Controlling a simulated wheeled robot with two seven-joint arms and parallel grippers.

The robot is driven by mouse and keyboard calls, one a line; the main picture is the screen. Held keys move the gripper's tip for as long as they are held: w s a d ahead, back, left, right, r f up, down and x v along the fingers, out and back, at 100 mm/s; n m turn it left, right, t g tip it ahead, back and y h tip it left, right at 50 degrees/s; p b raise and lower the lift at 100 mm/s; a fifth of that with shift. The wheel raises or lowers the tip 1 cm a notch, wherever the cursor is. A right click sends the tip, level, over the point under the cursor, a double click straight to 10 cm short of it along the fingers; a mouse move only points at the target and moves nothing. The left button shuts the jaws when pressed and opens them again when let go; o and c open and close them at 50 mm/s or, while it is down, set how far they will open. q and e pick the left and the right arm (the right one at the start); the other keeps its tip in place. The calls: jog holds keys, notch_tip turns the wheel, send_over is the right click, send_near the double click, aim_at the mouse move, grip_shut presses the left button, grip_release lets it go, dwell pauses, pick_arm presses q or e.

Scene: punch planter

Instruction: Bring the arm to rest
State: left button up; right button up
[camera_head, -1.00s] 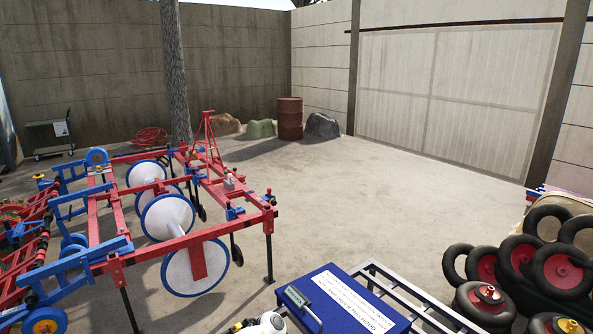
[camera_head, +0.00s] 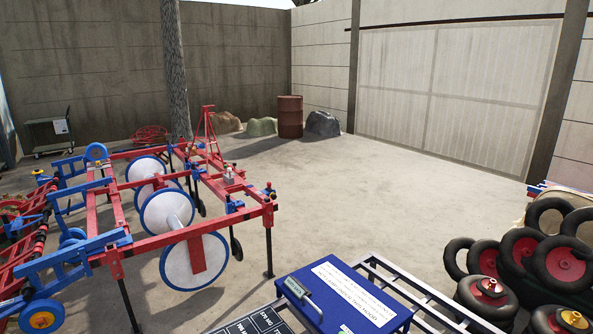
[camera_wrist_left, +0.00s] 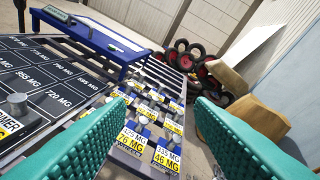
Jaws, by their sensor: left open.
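My left gripper (camera_wrist_left: 165,135) shows in the left wrist view as two teal ribbed fingers set wide apart. It is open, with nothing between the fingers. It is over a rack of small metal knobs with yellow and white labels marked in MG (camera_wrist_left: 150,110). I cannot tell how far above the rack it is. My left gripper is not seen in the head view. My right gripper is not in either view.
A blue box with a white label (camera_head: 345,300) sits on a metal frame (camera_head: 425,290). A black labelled board (camera_wrist_left: 45,80) lies left of the knobs. The red and blue planter (camera_head: 150,220) stands at left, stacked wheels (camera_head: 520,255) at right.

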pick_arm(q)
jog(key=s+a+f+n+g+y+b, duration=0.25)
jog(key=s+a+f+y, duration=0.55)
jog(key=s+a+f, duration=0.75)
jog(key=s+a+f+g+y, duration=0.1)
jog(key=s+a+f+g, duration=0.1)
jog(key=s, duration=0.5)
jog(key=s+a+f+g+y, duration=0.1)
jog(key=s+a+f+g, duration=0.1)
jog(key=s, duration=0.5)
jog(key=s+a+f+g+y, duration=0.1)
jog(key=s+f, duration=0.3)
jog(key=s, duration=0.4)
jog(key=shift+a+f+m+g+b, duration=0.3)
jog(key=shift+a+m+g+b, duration=0.1)
jog(key=shift+a+g, duration=0.4)
jog(key=shift+c, duration=1.1)
jog(key=shift+w, duration=0.15)
jog(key=shift+c, duration=0.3)
